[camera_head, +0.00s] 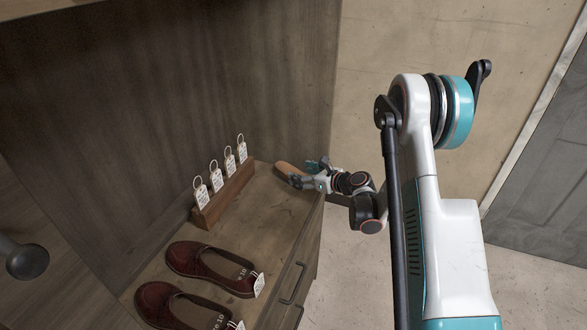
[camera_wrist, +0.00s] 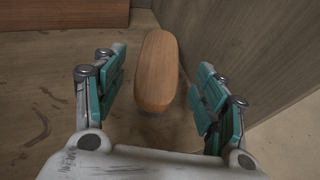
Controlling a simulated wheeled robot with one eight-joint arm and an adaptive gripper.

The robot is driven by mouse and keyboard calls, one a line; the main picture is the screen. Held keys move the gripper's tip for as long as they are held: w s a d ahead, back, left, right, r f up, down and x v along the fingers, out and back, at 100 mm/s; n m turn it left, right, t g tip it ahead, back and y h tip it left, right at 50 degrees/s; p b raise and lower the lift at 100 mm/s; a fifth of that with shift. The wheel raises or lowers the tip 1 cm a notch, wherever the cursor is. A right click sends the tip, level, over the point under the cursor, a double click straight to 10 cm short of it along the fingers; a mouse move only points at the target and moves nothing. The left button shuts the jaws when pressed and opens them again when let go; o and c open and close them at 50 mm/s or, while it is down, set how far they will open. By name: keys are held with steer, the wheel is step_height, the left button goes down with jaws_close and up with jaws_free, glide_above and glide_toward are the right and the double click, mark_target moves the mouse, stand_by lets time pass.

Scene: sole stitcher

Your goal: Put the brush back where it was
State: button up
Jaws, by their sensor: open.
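The brush (camera_wrist: 156,72) has a smooth, rounded brown wooden back. In the wrist view it lies on the wooden surface between the two fingers of my gripper (camera_wrist: 158,92), with a gap on each side. My gripper is open and its teal pads do not touch the brush. In the head view the brush (camera_head: 287,169) is at the far right corner of the cabinet top (camera_head: 250,212), and my gripper (camera_head: 303,178) is at its near right end. The brush's underside is hidden; I cannot tell whether it has bristles.
A wooden rack (camera_head: 222,200) with several white tags stands left of the brush, along the back panel. A pair of dark red shoes (camera_head: 212,268) with tags lies nearer. The cabinet top between rack, shoes and brush is bare. A wooden panel rises beside the brush.

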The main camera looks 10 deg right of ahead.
steer(key=shift+p+v, duration=0.5)
steer(key=shift+v, duration=1.9)
